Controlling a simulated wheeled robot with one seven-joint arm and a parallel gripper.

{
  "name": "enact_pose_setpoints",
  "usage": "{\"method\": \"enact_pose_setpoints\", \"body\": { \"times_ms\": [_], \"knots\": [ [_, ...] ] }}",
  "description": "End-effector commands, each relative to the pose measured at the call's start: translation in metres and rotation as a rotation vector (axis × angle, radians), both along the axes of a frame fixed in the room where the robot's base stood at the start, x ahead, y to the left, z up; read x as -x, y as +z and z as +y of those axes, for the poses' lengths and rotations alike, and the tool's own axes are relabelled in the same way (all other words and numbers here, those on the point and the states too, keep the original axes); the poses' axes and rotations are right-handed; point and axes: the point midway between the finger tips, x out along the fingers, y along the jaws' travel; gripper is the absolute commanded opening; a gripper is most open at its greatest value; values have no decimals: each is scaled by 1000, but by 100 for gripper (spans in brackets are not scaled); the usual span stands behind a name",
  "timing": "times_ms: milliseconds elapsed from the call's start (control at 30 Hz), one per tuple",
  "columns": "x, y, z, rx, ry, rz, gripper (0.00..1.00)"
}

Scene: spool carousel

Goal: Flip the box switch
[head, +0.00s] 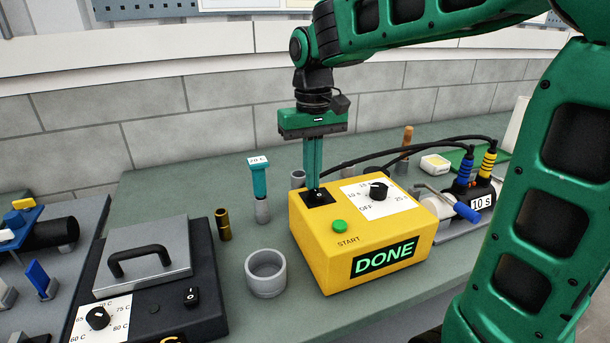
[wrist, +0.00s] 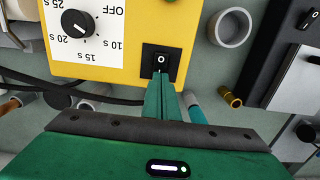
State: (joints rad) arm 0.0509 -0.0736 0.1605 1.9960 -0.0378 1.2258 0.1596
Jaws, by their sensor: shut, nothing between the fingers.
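The yellow box (head: 340,245) stands on the bench, with a lit "DONE" display, a green START button (head: 339,225) and a black timer dial (head: 379,190). Its black box switch (wrist: 161,60) is at the edge of the top face and shows an "O" mark in the wrist view.
A grey cup (head: 266,273) stands left of the box, with a brass piece (head: 222,224) and a teal-handled tool (head: 259,185) behind. A hot plate with a handled lid (head: 148,257) is farther left. Black cables and a 10 s unit (head: 482,200) lie right.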

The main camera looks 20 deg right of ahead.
Motion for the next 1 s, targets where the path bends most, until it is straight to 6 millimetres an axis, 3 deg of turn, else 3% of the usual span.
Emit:
{"method": "enact_pose_setpoints", "body": {
  "times_ms": [67,1000],
  "knots": [
    [-1,-3,-12,-1,-19,28,0],
    [14,4,-10,-1,-16,22,0]
  ]
}}
